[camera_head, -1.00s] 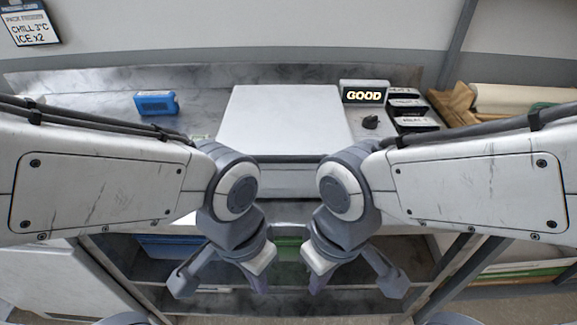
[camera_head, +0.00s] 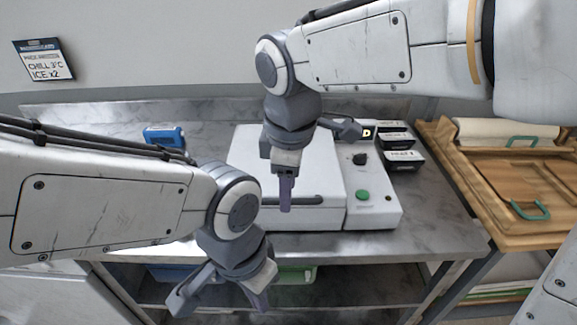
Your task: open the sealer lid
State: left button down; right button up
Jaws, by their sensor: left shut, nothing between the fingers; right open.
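The sealer (camera_head: 375,215) stands on the steel bench, with a control panel on its right side. Its white lid (camera_head: 250,160) is down and looks shut. A grey handle bar (camera_head: 310,200) runs along the lid's front edge. My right gripper (camera_head: 286,192) is open, pointing down over the front of the lid by the handle. I cannot tell whether it touches the handle. It and its arm hide part of the lid's back and the display.
The panel has a green button (camera_head: 362,195) and a black knob (camera_head: 360,158). A blue device (camera_head: 165,136) lies at the back left. Dark bins (camera_head: 403,160) stand right of the sealer. A wooden board with a green handle (camera_head: 530,210) is farther right. The bench's front right is clear.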

notch_tip(320, 180, up, 4)
jog(key=w+a+n, duration=0.1)
jog(key=w+n, duration=0.1)
jog(key=w, duration=0.1)
jog(key=f, duration=0.3)
jog(key=w+f, duration=0.1)
jog(key=f, duration=0.6)
jog(key=shift+w+f+p, duration=0.2)
jog(key=shift+w+p, duration=0.15)
jog(key=shift+p, duration=0.05)
grip_shut()
dwell(0.5)
